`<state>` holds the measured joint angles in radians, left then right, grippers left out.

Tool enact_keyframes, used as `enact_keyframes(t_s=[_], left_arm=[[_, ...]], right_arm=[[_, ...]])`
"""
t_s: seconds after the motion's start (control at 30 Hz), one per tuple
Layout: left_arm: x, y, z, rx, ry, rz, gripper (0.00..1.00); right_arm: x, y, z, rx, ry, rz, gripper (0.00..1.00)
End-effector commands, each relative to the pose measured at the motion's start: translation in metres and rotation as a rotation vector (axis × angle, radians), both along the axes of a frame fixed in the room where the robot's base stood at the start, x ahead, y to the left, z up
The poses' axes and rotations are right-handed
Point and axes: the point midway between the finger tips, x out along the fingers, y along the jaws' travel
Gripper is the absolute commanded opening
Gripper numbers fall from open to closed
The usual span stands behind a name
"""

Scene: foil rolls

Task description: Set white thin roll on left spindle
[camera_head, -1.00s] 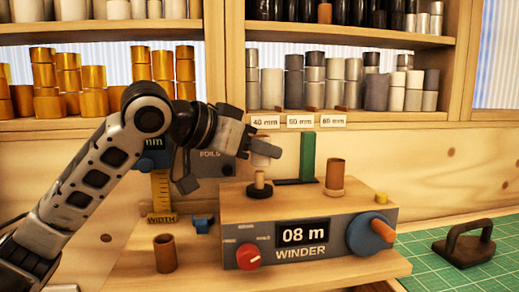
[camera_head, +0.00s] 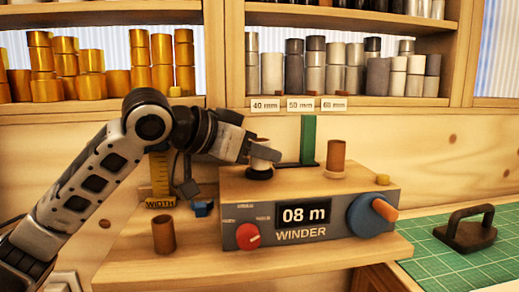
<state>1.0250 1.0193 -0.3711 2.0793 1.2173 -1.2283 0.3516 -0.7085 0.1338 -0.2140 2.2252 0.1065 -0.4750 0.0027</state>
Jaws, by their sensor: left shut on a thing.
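The white thin roll (camera_head: 263,156) is at the left spindle of the winder, just above the spindle's dark base (camera_head: 260,173). The spindle's peg is hidden, and the roll appears to be around it. I cannot tell whether the roll touches the base. My left gripper (camera_head: 256,154) is shut on the roll from the left side. The winder (camera_head: 320,186) is a wooden box with a grey front that reads 08 m. On its right spindle stands a brown tube (camera_head: 336,156). My right gripper is not in view.
A green upright plate (camera_head: 308,140) stands between the spindles. A brown tube (camera_head: 163,234) stands on the bench at the front left. Shelves behind hold gold rolls (camera_head: 161,62) and grey rolls (camera_head: 315,72). A green cutting mat (camera_head: 425,252) with a dark handled tool (camera_head: 465,232) lies right.

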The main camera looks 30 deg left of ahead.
Motion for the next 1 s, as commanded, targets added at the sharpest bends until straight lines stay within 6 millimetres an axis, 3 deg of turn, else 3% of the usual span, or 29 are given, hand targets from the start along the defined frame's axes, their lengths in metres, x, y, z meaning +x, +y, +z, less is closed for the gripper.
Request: enact_keyframes(t_s=[0.43,0.47,0.53,0.87,1.0], left_arm=[[0.000,0.000,0.000,0.000,-0.001,0.000,0.08],[0.000,0.000,0.000,0.000,-0.001,0.000,0.35],[0.000,0.000,0.000,0.000,-0.001,0.000,0.54],[-0.002,0.001,0.001,0.000,-0.001,0.001,0.55],[-0.013,0.008,0.006,0.002,-0.004,0.003,0.55]], right_arm=[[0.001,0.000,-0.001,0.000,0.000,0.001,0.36],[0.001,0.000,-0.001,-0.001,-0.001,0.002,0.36],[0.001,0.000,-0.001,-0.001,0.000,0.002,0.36],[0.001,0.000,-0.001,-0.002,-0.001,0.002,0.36],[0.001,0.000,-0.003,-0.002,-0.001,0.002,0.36]])
